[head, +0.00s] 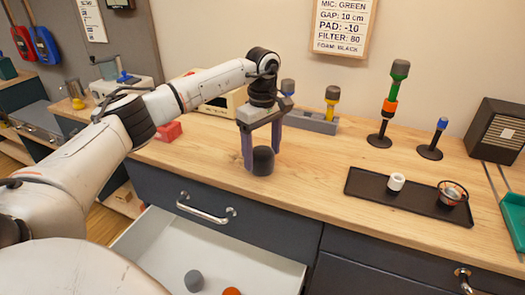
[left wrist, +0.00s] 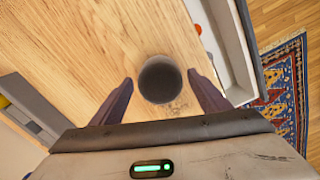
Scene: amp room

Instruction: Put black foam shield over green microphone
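The black foam shield (head: 263,163) stands on the wooden counter near its front edge, a dark dome-topped piece. My left gripper (head: 262,157) points down over it, with a finger on either side. In the left wrist view the foam (left wrist: 160,80) shows as a dark round shape between the fingers (left wrist: 160,88), with a gap visible on both sides, so the gripper is open. The green microphone (head: 400,70) stands upright at the back right on a black stand with an orange part below its head. My right gripper is out of view.
An open drawer (head: 150,240) below the counter holds grey (head: 194,281) and orange pieces. A black tray (head: 412,203) holds a white ring and a metal cup. A blue-topped stand (head: 431,150) is right of the green microphone. A grey rack (head: 312,122) stands behind my gripper.

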